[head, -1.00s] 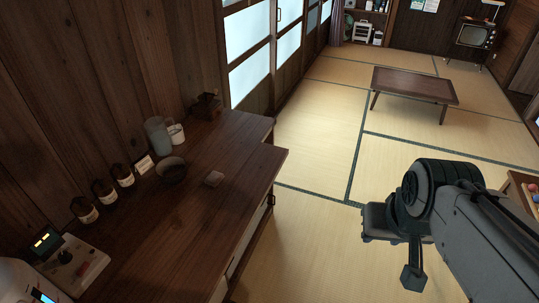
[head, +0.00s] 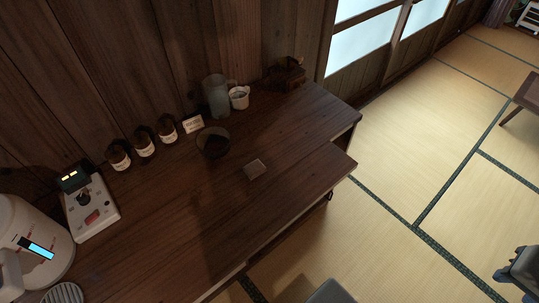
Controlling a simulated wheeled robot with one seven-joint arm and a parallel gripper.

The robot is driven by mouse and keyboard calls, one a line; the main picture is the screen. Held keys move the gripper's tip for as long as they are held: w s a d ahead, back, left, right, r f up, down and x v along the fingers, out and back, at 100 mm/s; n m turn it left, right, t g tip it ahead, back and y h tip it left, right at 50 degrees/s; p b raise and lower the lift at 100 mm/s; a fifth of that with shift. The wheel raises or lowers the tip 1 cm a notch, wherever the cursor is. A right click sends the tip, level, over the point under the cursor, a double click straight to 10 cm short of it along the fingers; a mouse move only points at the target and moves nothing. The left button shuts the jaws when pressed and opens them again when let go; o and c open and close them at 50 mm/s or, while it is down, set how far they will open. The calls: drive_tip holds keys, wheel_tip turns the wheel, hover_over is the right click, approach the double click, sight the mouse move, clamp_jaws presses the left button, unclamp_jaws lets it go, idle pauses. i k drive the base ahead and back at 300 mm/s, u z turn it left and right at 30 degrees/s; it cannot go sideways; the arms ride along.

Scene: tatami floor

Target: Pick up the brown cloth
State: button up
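A small folded brown cloth (head: 255,169) lies flat on the dark wooden counter (head: 290,180), right of a dark bowl (head: 213,143) and apart from it. Nothing covers it. Part of my gripper (head: 522,272) shows at the lower right edge of the head view, over the tatami, well away from the counter and the cloth. Most of it is cut off by the frame, and its fingers cannot be made out.
A glass pitcher (head: 216,96), white cup (head: 239,97) and wooden grinder (head: 288,74) stand behind the cloth. Several brown jars (head: 144,143), a small card (head: 193,124), a scale (head: 88,205) and a white kettle-like appliance (head: 30,240) are further left. The counter's front is clear.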

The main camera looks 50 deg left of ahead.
sight(253, 170)
drive_tip(key=u, duration=0.6)
drive_tip(key=i, duration=0.8)
drive_tip(key=u, duration=1.2)
drive_tip(key=i, duration=0.2)
drive_tip(key=u, duration=0.1)
